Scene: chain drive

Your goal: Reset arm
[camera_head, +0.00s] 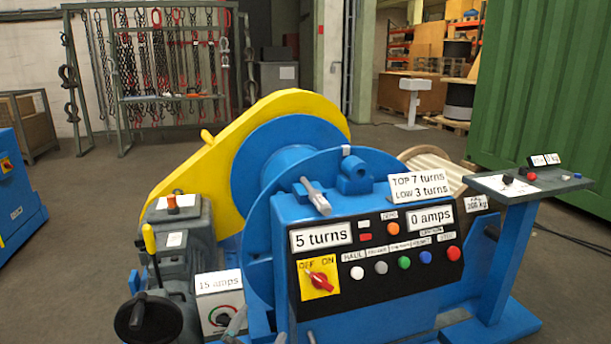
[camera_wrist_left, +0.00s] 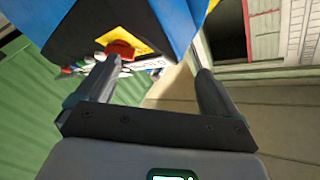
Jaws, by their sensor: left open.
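My left gripper (camera_head: 272,332) shows only as grey finger ends at the bottom edge of the head view, low in front of the control panel (camera_head: 373,268). In the left wrist view the left gripper (camera_wrist_left: 157,66) is open with nothing between its fingers. A red rotary switch (camera_head: 320,281) on a yellow OFF/ON plate sits at the panel's left. In the wrist view the red knob (camera_wrist_left: 121,49) appears just beyond the left-hand fingertip; I cannot tell whether they touch. My right gripper is not in view.
The blue winch drum (camera_head: 262,158) and yellow guard (camera_head: 290,105) stand behind the panel. A row of buttons runs right of the switch, ending in a red one (camera_head: 454,253). A handwheel (camera_head: 147,318) stands lower left. A pedestal table (camera_head: 525,182) stands right. Open floor lies behind.

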